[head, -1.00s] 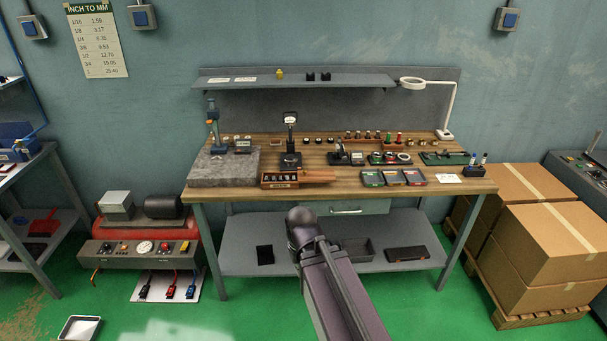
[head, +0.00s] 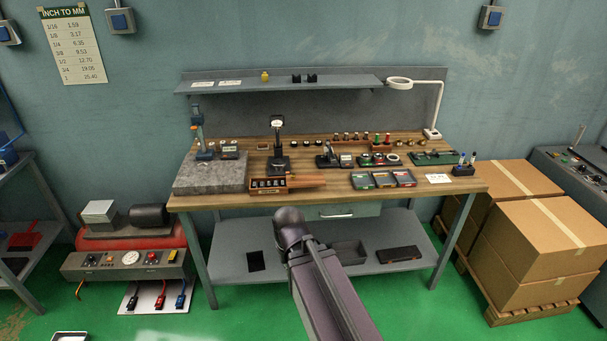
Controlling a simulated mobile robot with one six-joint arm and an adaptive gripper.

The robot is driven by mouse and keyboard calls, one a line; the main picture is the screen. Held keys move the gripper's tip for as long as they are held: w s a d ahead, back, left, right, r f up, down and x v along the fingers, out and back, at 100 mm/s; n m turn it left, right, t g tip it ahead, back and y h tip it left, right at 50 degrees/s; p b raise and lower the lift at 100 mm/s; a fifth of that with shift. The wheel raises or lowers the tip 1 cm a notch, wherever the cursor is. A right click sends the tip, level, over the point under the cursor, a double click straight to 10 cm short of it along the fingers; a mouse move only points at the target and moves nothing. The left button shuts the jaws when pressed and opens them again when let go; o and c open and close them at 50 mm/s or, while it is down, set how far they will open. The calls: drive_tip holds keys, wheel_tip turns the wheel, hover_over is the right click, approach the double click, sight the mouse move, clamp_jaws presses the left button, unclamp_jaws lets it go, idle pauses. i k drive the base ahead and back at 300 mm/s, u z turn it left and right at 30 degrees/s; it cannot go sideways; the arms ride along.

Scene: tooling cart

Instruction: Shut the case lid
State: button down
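A small wooden case (head: 289,190) lies near the front edge of the workbench, left of centre. A row of dark blocks with pale tops shows in its left part, so it looks open there. An orange-brown wooden panel extends to its right; I cannot tell whether that is its lid. A flat green case (head: 433,158) lies at the back right of the bench; its lid position is too small to tell. My arm rises from the bottom middle in front of the bench, and my gripper is not in view.
The wooden workbench (head: 330,194) also carries a granite block (head: 209,177), a dial stand (head: 278,150) and several small trays. A shelf (head: 330,84) and a ring lamp (head: 399,83) hang above. Cardboard boxes (head: 545,245) stand right, a red compressor (head: 130,240) left.

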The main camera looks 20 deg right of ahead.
sight(317, 180)
drive_tip(key=i, duration=0.85)
drive_tip(key=u, duration=0.05)
